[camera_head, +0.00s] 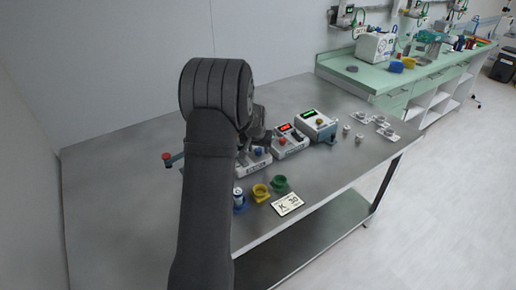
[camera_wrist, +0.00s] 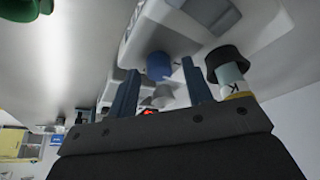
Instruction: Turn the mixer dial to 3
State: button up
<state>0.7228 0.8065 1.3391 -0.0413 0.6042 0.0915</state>
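White devices with knobs stand in a row on the steel bench (camera_head: 120,185) in the head view; I cannot tell for certain which carries the mixer dial. The nearest (camera_head: 254,161) has a blue knob (camera_head: 258,152) and is partly hidden by my arm. Beside it is one with a red display (camera_head: 285,128), then one with a green display (camera_head: 308,114). In the wrist view, my gripper (camera_wrist: 160,70) is open, its fingers apart. The blue knob (camera_wrist: 158,66) shows between the fingertips; I cannot tell whether they touch it. A grey knob (camera_wrist: 162,95) shows below it.
A yellow cup (camera_head: 260,192), a green cup (camera_head: 280,184), a vial in a blue holder (camera_head: 239,198) and a card (camera_head: 287,204) lie in front. A red-topped lever (camera_head: 168,158) is left. A black-capped vial (camera_wrist: 230,70) is near the right finger.

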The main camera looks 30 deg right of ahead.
jog(key=c, duration=0.9)
jog(key=shift+o, duration=0.2)
jog(key=shift+m, duration=0.3)
jog(key=m, duration=0.1)
jog(key=m+g+h, duration=0.1)
jog(key=m, duration=0.1)
jog(key=shift+w+a+m, duration=0.1)
jog(key=shift+w+m, duration=0.05)
jog(key=shift+m, duration=0.15)
jog(key=m+g, duration=0.2)
jog(key=m, duration=0.2)
jog(key=shift+w+m, duration=0.1)
jog(key=shift+m, duration=0.2)
jog(key=m+g, duration=0.2)
jog(key=m, duration=0.2)
jog(key=shift+w+m, duration=0.1)
jog(key=shift+m, duration=0.2)
jog(key=m+g+y, duration=0.1)
jog(key=m, duration=0.3)
jog(key=shift+w, duration=0.1)
jog(key=shift+m, duration=0.3)
